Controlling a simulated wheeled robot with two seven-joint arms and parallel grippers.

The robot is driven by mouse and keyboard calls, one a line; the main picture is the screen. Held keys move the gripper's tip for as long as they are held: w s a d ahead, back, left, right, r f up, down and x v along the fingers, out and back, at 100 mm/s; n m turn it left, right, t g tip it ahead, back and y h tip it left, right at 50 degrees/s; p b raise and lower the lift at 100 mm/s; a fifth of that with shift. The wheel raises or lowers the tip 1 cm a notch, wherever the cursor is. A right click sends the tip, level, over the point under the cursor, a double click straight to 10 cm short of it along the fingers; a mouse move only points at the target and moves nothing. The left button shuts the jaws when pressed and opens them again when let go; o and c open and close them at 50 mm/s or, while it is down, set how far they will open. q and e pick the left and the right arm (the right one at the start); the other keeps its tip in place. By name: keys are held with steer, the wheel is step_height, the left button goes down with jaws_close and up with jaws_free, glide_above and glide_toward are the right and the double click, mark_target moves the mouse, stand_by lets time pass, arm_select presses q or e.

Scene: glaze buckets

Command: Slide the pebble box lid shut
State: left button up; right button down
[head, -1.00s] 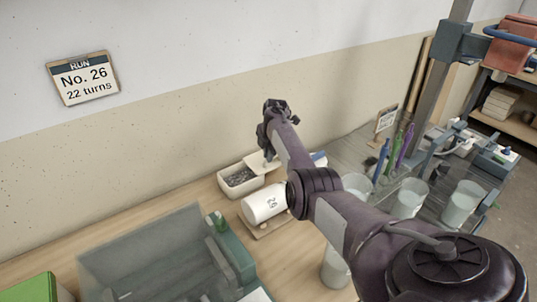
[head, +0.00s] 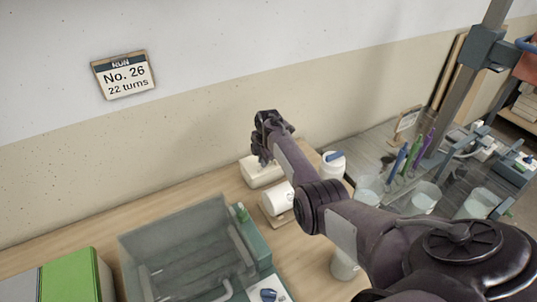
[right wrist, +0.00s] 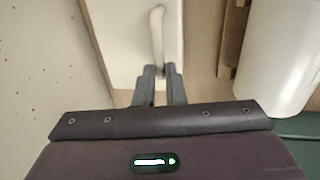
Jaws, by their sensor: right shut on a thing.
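The white pebble box (head: 262,175) stands on the table near the wall, partly behind my right arm. No pebbles show; its visible top looks covered by the white lid. In the right wrist view the lid (right wrist: 130,35) is a pale panel with a raised bar handle (right wrist: 157,28). My right gripper (right wrist: 160,70) is shut on the handle's near end. In the head view the right gripper (head: 264,150) is over the box, and its fingertips are hard to make out. My left gripper is not in view.
A white jar lies on its side (head: 278,198) close in front of the box. A clear-walled tank (head: 180,250) and a green box (head: 75,275) stand front left. Several cups and a white, blue-topped container (head: 333,165) are to the right. The wall is close behind.

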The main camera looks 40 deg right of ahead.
steer(key=c, duration=1.5)
jaws_free()
steer(key=shift+r, duration=0.15)
steer(key=shift+s+r, duration=0.25)
steer(key=shift+r, duration=0.95)
steer(key=shift+s+r, duration=0.25)
steer(key=shift+r, duration=1)
steer(key=shift+s+r, duration=0.25)
steer(key=shift+r, duration=0.95)
